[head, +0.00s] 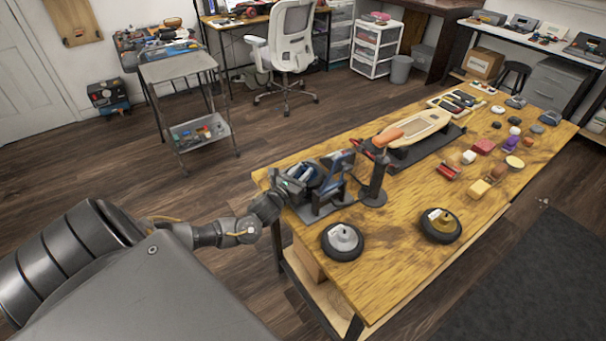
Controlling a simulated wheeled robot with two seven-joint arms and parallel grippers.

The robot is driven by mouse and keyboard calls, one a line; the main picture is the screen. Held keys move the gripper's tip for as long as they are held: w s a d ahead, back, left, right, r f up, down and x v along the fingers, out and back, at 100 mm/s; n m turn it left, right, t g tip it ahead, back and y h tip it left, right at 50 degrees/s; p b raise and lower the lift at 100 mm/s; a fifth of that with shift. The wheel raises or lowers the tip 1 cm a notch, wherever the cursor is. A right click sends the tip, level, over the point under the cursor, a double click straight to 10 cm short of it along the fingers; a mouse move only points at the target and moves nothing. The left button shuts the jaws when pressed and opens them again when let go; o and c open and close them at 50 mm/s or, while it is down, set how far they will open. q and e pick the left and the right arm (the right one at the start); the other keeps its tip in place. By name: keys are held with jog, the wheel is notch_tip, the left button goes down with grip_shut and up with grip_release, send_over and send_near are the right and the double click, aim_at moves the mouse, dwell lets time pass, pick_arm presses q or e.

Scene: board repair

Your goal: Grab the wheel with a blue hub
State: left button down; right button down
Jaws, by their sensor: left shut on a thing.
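My left gripper (292,188) reaches in over the near left end of the wooden table (395,270). It is shut on a dark, round thing with a bluish middle, which looks like the wheel with a blue hub (313,174). The gripper and a dark stand beside it partly hide this wheel, and I cannot tell whether it touches the stand. A black wheel with a grey-white hub (342,241) lies flat near the table's front edge. A black wheel with a yellow hub (440,226) lies flat to its right. My right gripper is not in view.
Small coloured blocks (480,188) and other small items cover the table's right part. Bare wood lies around the two flat wheels.

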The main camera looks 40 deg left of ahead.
aim_at(301, 175)
pick_arm(q)
jog(key=shift+r, duration=0.4)
notch_tip(301, 175, up, 2)
jog(key=shift+a+r+b, duration=0.1)
jog(key=shift+r+b, duration=0.1)
jog(key=shift+b, duration=0.1)
jog(key=s+a+r, duration=0.8)
jog(key=s+r, duration=0.1)
jog(key=s, duration=0.2)
jog(key=shift+r+b, duration=0.35)
